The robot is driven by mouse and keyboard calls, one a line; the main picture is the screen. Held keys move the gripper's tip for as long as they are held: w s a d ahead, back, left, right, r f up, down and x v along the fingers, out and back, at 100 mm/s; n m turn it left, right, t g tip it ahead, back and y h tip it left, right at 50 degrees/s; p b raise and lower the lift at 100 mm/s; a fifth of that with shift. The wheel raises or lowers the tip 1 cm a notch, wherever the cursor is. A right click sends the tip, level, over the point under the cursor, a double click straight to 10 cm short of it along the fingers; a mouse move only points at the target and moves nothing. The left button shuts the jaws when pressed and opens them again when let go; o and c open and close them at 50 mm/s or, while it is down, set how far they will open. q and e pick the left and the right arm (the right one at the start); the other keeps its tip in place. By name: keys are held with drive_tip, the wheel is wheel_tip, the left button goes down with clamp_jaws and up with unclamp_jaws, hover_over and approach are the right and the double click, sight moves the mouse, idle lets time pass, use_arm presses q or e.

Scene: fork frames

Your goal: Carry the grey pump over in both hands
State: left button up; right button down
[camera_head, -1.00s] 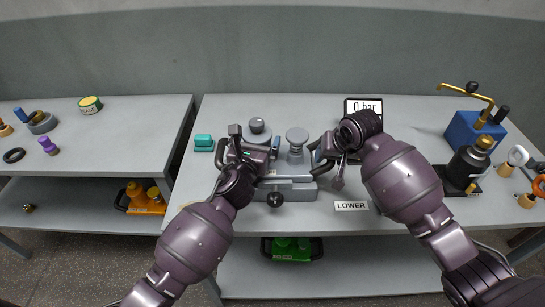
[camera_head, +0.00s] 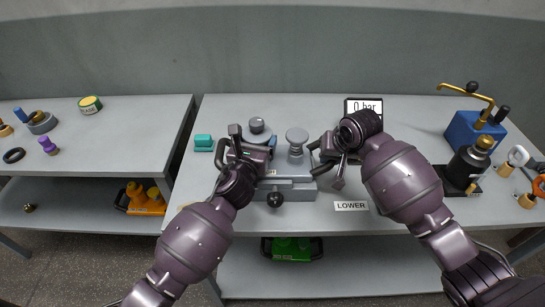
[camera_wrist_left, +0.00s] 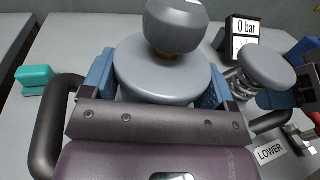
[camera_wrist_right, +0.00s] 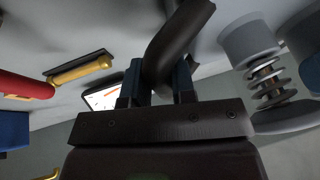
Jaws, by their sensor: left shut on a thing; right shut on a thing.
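The grey pump (camera_head: 262,190) stands upright at the middle of the table, with a round knob-topped body and a spring-mounted grey knob (camera_head: 297,136) beside it. Dark curved handles show at its sides, the left one (camera_wrist_left: 48,135) free of my gripper. My left gripper (camera_wrist_left: 160,88) has its blue pads on either side of the round grey body, shut on it. My right gripper (camera_wrist_right: 158,82) is shut on a dark curved handle (camera_wrist_right: 172,45) at the pump's right. My grippers hide part of the pump. I cannot tell whether its base touches the table.
A LOWER label (camera_head: 351,206) lies right of the pump, and a 0 bar display (camera_head: 364,105) stands behind. A teal block (camera_head: 203,142) is to the left. A blue box with a brass lever (camera_head: 472,130) and a black cylinder (camera_head: 468,165) stand right.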

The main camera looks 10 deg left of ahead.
sight(255, 128)
use_arm(q)
drive_tip(key=shift+r, duration=0.3)
use_arm(e)
drive_tip(key=shift+r, duration=0.25)
